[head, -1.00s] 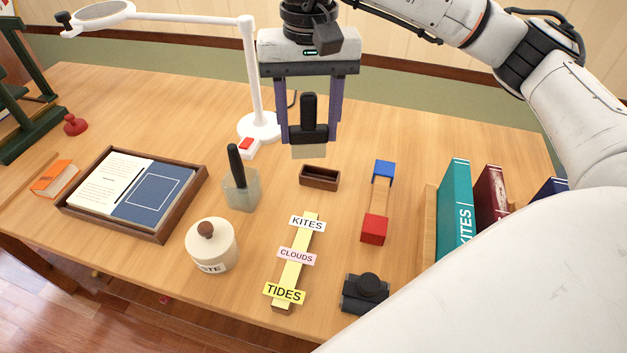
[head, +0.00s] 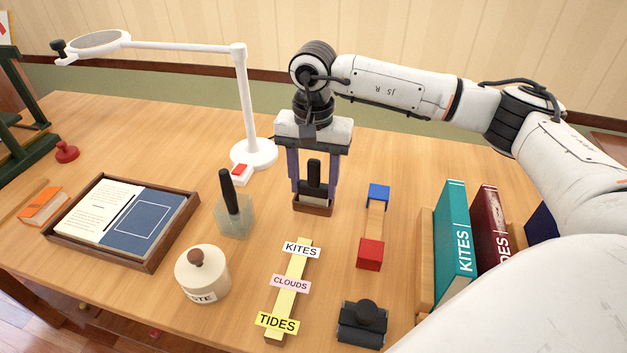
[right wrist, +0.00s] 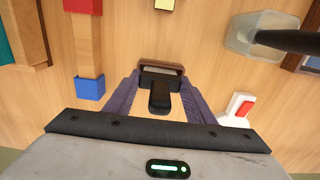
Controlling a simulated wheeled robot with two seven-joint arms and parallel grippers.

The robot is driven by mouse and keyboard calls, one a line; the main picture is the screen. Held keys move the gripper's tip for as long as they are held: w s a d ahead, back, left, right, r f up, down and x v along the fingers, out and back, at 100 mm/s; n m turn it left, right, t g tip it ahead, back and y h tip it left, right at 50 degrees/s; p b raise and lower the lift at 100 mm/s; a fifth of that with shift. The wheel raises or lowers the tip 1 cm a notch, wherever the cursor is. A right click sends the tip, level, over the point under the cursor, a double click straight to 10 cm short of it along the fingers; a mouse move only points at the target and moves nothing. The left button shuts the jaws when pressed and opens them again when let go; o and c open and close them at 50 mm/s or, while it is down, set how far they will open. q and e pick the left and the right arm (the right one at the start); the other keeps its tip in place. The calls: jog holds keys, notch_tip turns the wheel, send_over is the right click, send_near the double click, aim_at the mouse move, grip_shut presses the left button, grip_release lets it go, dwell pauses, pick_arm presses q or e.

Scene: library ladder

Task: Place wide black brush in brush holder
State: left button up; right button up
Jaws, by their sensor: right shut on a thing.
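The wide black brush (head: 314,180) is upright, black handle up, with its pale bristles down at the small dark-brown wooden brush holder (head: 313,208). My right gripper (head: 312,190) points down and is shut on the brush, one purple finger on each side. In the right wrist view the brush (right wrist: 159,97) is between the fingertips, with the holder (right wrist: 161,67) just beyond it. The bristles' lower end is hidden by the holder's front wall, so it appears to be inside; how deep I cannot tell. My left gripper is not in view.
A glass jar with a black-handled brush (head: 233,215) stands left of the holder. The lamp base (head: 253,154) and red-button box (head: 240,173) are behind left. Red and blue blocks (head: 370,254) are right; a label strip (head: 290,284) is in front.

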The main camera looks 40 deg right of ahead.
jog(key=shift+f, duration=0.25)
jog(key=o, duration=1.2)
jog(key=shift+r, duration=0.1)
jog(key=shift+c, duration=0.2)
notch_tip(320, 180, up, 12)
jog(key=shift+r, duration=0.2)
